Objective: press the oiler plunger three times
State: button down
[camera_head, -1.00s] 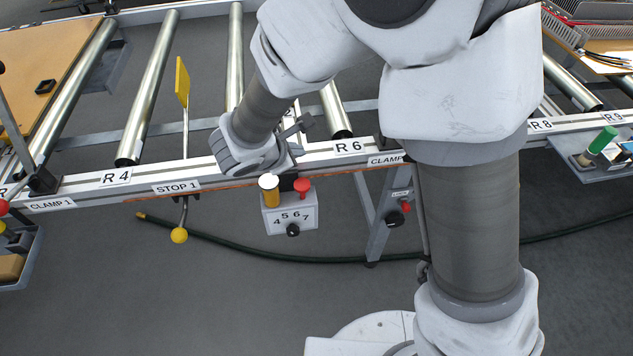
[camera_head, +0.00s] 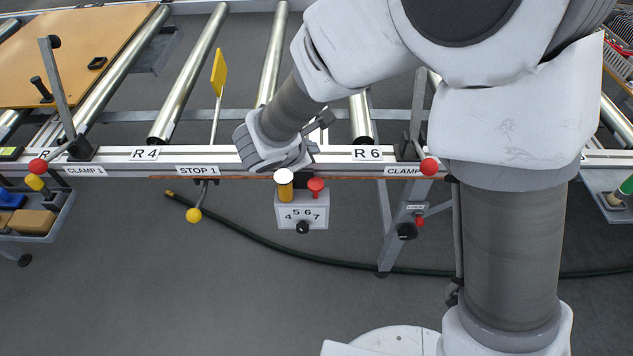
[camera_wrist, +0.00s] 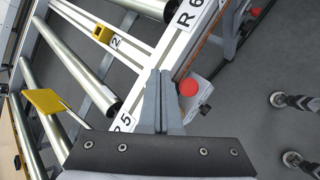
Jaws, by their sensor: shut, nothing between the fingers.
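The oiler (camera_head: 302,214) is a small grey box marked 4 5 6 7, mounted under the front rail between STOP 1 and R 6. On its top stand a red mushroom-headed plunger (camera_head: 316,187) and a yellow cylinder with a white cap (camera_head: 285,186). A black knob is on its front. My gripper (camera_wrist: 160,73) is shut and empty in the wrist view. Its fingertips lie over the rail, beside the red plunger head (camera_wrist: 188,88) and apart from it in the picture. In the head view my wrist is above and left of the oiler, and the fingers cannot be made out.
The rail (camera_head: 230,163) carries rollers and a yellow stop plate (camera_head: 219,72). Red-knobbed clamp levers stand on both sides, the right one (camera_head: 429,167) near the oiler. The yellow ball (camera_head: 194,215) of STOP 1 hangs left. The floor in front is clear except for a dark hose.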

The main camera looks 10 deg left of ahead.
jog(key=shift+f, duration=0.1)
jog(key=b, duration=0.6)
send_over(315, 182)
jog(key=s, duration=0.1)
jog(key=f, duration=0.7)
jog(key=shift+s+a+f, duration=0.15)
jog(key=shift+s+f, duration=0.05)
jog(key=shift+f, duration=0.15)
jog(key=shift+f+b, duration=0.5)
jog(key=shift+b, duration=0.15)
jog(key=shift+f, duration=0.15)
dwell(0.3)
jog(key=shift+f+b, duration=0.25)
jog(key=shift+b, duration=0.35)
jog(key=shift+f+b, duration=1)
jog(key=shift+b, duration=0.05)
dwell(0.8)
jog(key=shift+r, duration=0.1)
jog(key=shift+r+p, duration=1.05)
jog(key=shift+r, duration=0.3)
